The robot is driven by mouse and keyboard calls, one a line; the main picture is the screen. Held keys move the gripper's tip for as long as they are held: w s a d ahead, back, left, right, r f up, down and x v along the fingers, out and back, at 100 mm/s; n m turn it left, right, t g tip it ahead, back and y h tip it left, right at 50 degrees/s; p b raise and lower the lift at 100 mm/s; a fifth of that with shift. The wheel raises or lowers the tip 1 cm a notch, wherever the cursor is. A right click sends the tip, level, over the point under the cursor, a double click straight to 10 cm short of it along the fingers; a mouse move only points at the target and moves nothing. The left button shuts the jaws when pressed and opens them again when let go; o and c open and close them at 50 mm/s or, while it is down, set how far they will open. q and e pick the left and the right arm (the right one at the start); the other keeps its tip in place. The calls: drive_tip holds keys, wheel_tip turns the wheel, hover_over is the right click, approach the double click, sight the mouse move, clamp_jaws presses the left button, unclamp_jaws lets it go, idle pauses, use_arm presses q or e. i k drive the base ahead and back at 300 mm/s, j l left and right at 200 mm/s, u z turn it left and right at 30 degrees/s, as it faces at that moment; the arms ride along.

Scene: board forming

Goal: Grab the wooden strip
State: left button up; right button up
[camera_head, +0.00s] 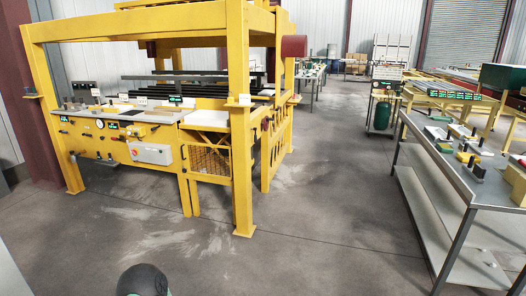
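No wooden strip can be made out for certain. A tan, wood-coloured piece (157,116) lies on the grey top of the yellow machine (242,170) at the left, but it is too small to tell what it is. Neither of my grippers is in view. A dark rounded part at the bottom edge, left of the middle, looks like part of my own arm, with no fingers showing.
A grey metal workbench (432,150) with small blocks and tools on top and a lower shelf stands at the right. The concrete floor (320,215) between it and the machine is clear.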

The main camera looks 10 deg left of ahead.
sight(146, 113)
drive_tip(key=i+j+u, duration=0.1)
drive_tip(key=i+j, duration=0.2)
drive_tip(key=i, duration=0.2)
drive_tip(key=i+j+u, duration=0.1)
drive_tip(key=i, duration=0.45)
drive_tip(key=i+j+u, duration=0.1)
drive_tip(key=i+j, duration=0.2)
drive_tip(key=i, duration=0.25)
drive_tip(key=i+j+u, duration=0.1)
drive_tip(key=i, duration=0.45)
drive_tip(key=i+j+u, duration=0.1)
drive_tip(key=i+j, duration=0.35)
drive_tip(key=i+j+u, duration=0.15)
drive_tip(key=i+j, duration=0.2)
drive_tip(key=i, duration=0.2)
drive_tip(key=i+j, duration=0.1)
drive_tip(key=j, duration=0.35)
drive_tip(key=i+j, duration=0.1)
drive_tip(key=j, duration=0.35)
drive_tip(key=i+j+u, duration=0.1)
drive_tip(key=j, duration=0.35)
drive_tip(key=i+l+u, duration=0.1)
drive_tip(key=u, duration=0.3)
drive_tip(key=i+l+u, duration=0.15)
drive_tip(key=u, duration=0.25)
drive_tip(key=i+l, duration=0.05)
